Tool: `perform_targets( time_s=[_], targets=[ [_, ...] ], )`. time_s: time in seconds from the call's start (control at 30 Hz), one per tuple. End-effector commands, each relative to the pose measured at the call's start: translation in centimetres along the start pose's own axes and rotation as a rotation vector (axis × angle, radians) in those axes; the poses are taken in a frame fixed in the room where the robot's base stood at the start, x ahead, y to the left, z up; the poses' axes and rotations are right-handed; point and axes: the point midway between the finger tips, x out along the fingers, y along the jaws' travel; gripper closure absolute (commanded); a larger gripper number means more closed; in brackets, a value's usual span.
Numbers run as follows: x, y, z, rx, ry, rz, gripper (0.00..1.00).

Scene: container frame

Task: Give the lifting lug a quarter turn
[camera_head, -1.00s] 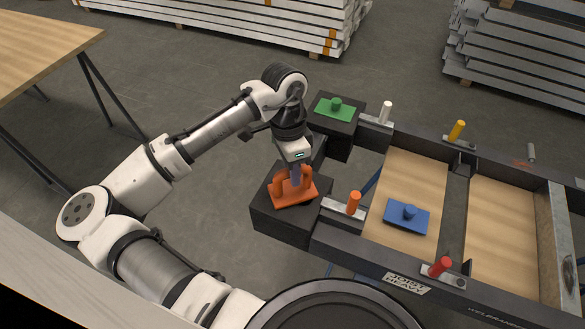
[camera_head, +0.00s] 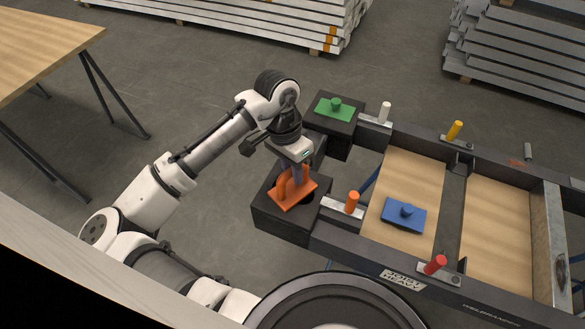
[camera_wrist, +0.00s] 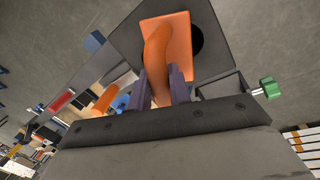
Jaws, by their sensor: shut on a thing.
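The lifting lug is an orange plate with a raised, curved bar (camera_head: 285,198), at the near left corner of the frame, over a black corner block (camera_head: 268,220). My gripper (camera_head: 298,176) reaches down from above and is shut on the bar. In the wrist view, the two purple fingers of my gripper (camera_wrist: 160,90) stand on either side of the orange bar (camera_wrist: 158,45). A round dark hole (camera_head: 308,195) in the block's top shows beside the plate. I cannot tell whether the plate touches the block.
A green plate with a knob (camera_head: 334,107) sits on the far corner block. A blue one (camera_head: 404,215) lies on the wooden panel inside the frame. Orange (camera_head: 352,202), white (camera_head: 384,112), yellow (camera_head: 455,130) and red (camera_head: 435,265) pins stand along the frame rails.

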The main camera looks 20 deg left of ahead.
Motion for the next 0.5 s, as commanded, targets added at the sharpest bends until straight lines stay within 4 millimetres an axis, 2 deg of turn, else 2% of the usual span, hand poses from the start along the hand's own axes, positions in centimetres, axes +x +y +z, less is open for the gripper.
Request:
perform_targets(
  time_s=[0.5],
  targets=[
    [0.05,0.11,0.04,-0.344,0.067,0.002,1.0]
  ],
)
